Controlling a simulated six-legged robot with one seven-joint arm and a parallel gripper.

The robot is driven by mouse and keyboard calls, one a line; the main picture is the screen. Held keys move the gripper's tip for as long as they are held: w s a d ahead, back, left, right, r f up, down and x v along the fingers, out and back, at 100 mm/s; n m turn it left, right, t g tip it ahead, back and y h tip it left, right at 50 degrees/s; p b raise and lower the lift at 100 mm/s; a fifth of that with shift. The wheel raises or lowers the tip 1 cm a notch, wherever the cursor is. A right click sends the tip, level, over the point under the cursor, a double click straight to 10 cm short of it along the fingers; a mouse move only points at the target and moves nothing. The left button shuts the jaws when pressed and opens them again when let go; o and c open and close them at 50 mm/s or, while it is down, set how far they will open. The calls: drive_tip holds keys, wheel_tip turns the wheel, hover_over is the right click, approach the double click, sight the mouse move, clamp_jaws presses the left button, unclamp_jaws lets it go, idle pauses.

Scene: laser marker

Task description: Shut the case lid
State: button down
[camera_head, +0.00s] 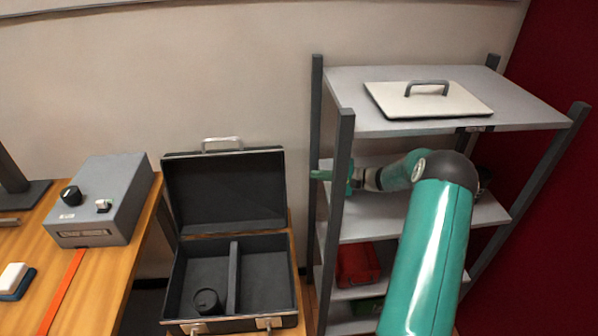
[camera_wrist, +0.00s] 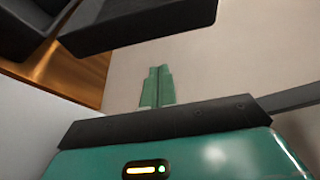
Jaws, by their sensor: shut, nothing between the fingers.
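The black case (camera_head: 232,274) stands with its lid (camera_head: 225,190) raised, leaning back toward the wall. A light handle tops the lid, and two latches sit on the front edge. A divider splits the inside, and a dark round object (camera_head: 206,301) lies in the left part. My gripper (camera_head: 314,175) is right of the lid, by the shelf's front left post, with its fingers pointing left and apart from the lid. In the wrist view the green fingers (camera_wrist: 157,87) are together and empty. Dark case parts (camera_wrist: 130,22) show at the top left there; which part is unclear.
A grey shelf unit (camera_head: 343,190) stands on the right, with my arm reaching through it. A pale panel with a handle (camera_head: 430,98) lies on its top. A wooden table (camera_head: 110,285) on the left holds a grey box (camera_head: 104,198). The wall is close behind the lid.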

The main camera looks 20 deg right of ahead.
drive_tip(key=r+x, duration=0.1)
drive_tip(key=x, duration=0.8)
drive_tip(key=shift+a+f, duration=0.45)
drive_tip(key=shift+w, duration=0.1)
drive_tip(key=s+a+r+n, duration=0.2)
drive_tip(key=s, duration=0.4)
drive_tip(key=shift+s+r+n+t+y, duration=0.3)
drive_tip(key=shift+r+n+y, duration=0.1)
drive_tip(key=shift+w, duration=0.2)
